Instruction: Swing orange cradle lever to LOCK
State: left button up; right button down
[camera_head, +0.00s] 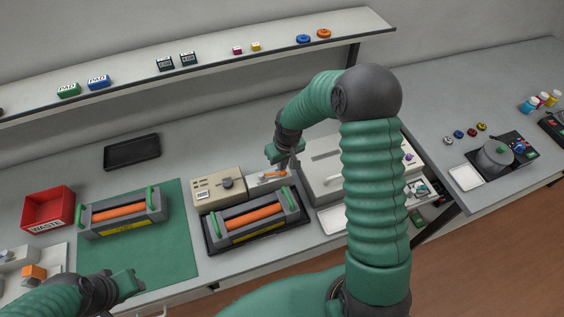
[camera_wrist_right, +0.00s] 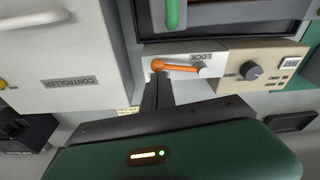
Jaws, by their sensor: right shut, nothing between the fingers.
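The orange lever (camera_head: 273,175) sits on a light grey block behind the dark cradle tray (camera_head: 213,247). In the right wrist view the lever (camera_wrist_right: 182,68) lies nearly flat across the picture, with a rounded orange end at left and a pale end at right. The LOCK label (camera_wrist_right: 202,56) is beside it, upside down. My right gripper (camera_head: 289,164) is shut and empty; its fingertips (camera_wrist_right: 157,82) are at the lever's rounded orange end, and I cannot tell if they touch. My left gripper (camera_head: 128,283) is over the green mat's near edge, its fingers unclear.
A toner cartridge (camera_head: 252,220) with an orange roller lies in the cradle tray. Another cartridge (camera_head: 122,212) lies on the green mat (camera_head: 180,250). A beige box with a dark knob (camera_head: 227,183) stands left of the lever. The controller cabinet (camera_wrist_right: 62,55) stands on the lever's other side.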

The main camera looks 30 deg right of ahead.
aim_at(279, 174)
jog(key=shift+s, duration=0.15)
jog(key=m, duration=0.1)
jog(key=s+m+b, duration=0.1)
jog(key=shift+s+a+m, duration=0.2)
jog(key=shift+a+m, duration=0.15)
jog(key=shift+m, duration=0.05)
jog(key=shift+s+a+m+h, duration=0.2)
jog(key=shift+s+a+m, duration=0.1)
jog(key=shift+m, duration=0.3)
jog(key=shift+s+a+m+h, duration=0.2)
jog(key=shift+s+m, duration=0.1)
jog(key=shift+m, duration=0.3)
jog(key=shift+s+a+m, duration=0.2)
jog(key=shift+m, duration=0.2)
jog(key=shift+s+a, duration=0.45)
jog(key=shift+a, duration=0.25)
jog(key=shift+w+d, duration=0.25)
jog(key=shift+w, duration=0.5)
jog(key=shift+r, duration=0.1)
